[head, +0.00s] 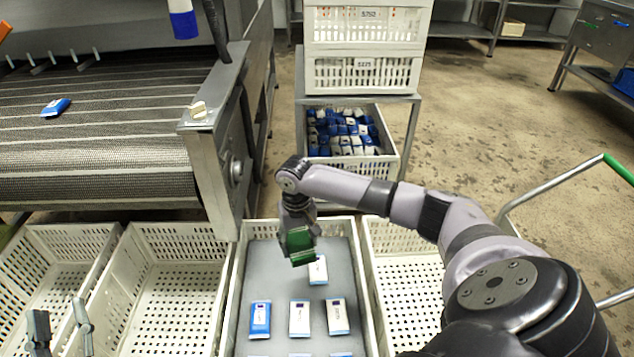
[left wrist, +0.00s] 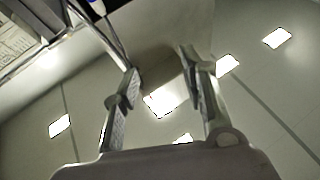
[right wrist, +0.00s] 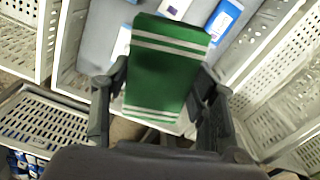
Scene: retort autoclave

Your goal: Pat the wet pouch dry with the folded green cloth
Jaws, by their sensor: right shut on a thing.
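The folded green cloth (head: 299,244) with white stripes is held in my right gripper (head: 298,228), over the far part of the grey-lined crate. The right wrist view shows the cloth (right wrist: 167,66) between the two fingers of my right gripper (right wrist: 160,100). More pouches lie nearer: a blue one (head: 260,319), a white one (head: 299,318) and another white one (head: 337,316). Wetness cannot be made out. My left gripper (head: 60,330) is open and empty at the lower left.
The grey-lined crate (head: 233,290) stands between an empty white crate (head: 150,290) and another empty crate (head: 405,290). A mesh conveyor (head: 90,140) carries a blue pouch (head: 55,107). Behind, a crate full of pouches (head: 390,170) stands below stacked white crates (head: 365,75).

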